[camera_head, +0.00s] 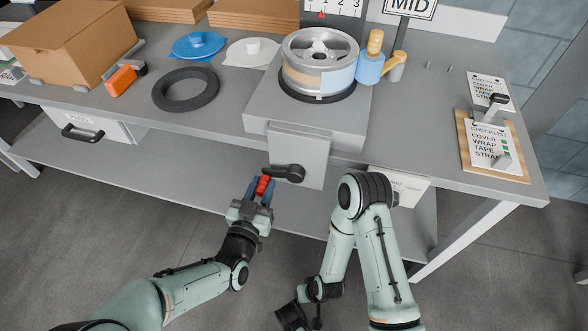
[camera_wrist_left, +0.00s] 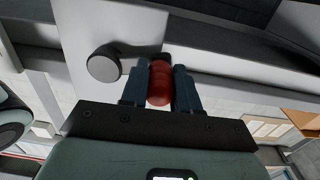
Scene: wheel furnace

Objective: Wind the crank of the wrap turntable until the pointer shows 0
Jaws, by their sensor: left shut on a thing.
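The wrap turntable (camera_head: 262,122) is a grey box on the bench, with a wheel (camera_head: 320,62) on top. Its dark crank arm (camera_head: 288,173) points left from the front panel and carries a red handle (camera_head: 264,185). My left gripper (camera_head: 262,188) is shut on that handle; in the left wrist view the red handle (camera_wrist_left: 160,84) sits between the two blue fingers. The round crank hub (camera_wrist_left: 103,65) shows left of them. The red pointer (camera_head: 321,14) stands near the 1 on the scale (camera_head: 340,8), whose top is cut off. My right gripper (camera_head: 292,317) hangs low, its fingers unclear.
The bench (camera_head: 225,110) also holds a cardboard box (camera_head: 70,45), a black ring (camera_head: 186,89), blue and white lids, an orange-handled tool, a blue bottle (camera_head: 369,68) and checklist clipboards (camera_head: 493,145). A lower shelf (camera_head: 200,180) lies below the crank.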

